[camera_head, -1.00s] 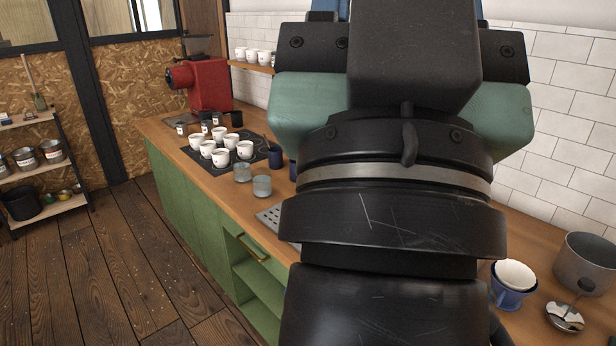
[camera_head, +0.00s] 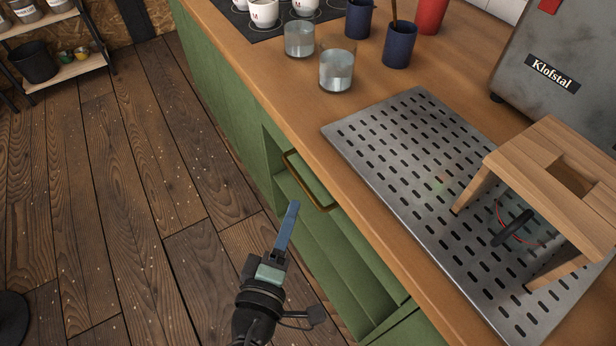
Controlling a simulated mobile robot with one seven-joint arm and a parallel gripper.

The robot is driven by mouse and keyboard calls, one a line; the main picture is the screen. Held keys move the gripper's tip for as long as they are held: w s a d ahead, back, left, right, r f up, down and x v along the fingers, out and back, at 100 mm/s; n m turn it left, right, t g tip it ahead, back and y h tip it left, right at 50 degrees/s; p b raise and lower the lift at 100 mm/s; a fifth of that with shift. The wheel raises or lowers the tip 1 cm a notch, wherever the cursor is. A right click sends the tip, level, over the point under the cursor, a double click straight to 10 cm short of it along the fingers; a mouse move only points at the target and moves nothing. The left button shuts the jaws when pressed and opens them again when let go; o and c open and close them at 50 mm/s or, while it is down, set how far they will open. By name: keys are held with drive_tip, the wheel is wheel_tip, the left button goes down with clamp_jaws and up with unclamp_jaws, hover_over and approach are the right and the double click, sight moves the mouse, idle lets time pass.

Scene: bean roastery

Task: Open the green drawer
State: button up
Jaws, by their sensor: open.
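The green drawer (camera_head: 312,174) is set in the green counter front, just under the wooden worktop. A brass bar handle (camera_head: 306,184) runs along its front. The drawer looks shut. My gripper (camera_head: 292,206) is over the floor in front of the cabinet, below and slightly left of the handle in the picture. Its blue-grey finger points up toward the handle, apart from it. The jaws are open and empty; one finger mostly hides the other from this angle.
An open green shelf space (camera_head: 340,265) lies below the drawer. The worktop carries a slotted metal tray (camera_head: 390,150), a wooden stand (camera_head: 560,180), glasses (camera_head: 337,70) and dark blue cups (camera_head: 399,45).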

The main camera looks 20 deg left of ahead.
sight(302, 182)
drive_tip(key=shift+n, duration=0.6)
drive_tip(key=w+f, duration=0.1)
drive_tip(key=w, duration=0.2)
drive_tip(key=w+a+f, duration=0.1)
drive_tip(key=w+f, duration=0.1)
drive_tip(key=w, duration=0.2)
drive_tip(key=w+a+f, duration=0.1)
drive_tip(key=w, duration=0.3)
drive_tip(key=shift+w+f+p, duration=0.15)
drive_tip(key=shift+f+p, duration=0.15)
drive_tip(key=shift+p, duration=0.1)
clamp_jaws()
idle(0.5)
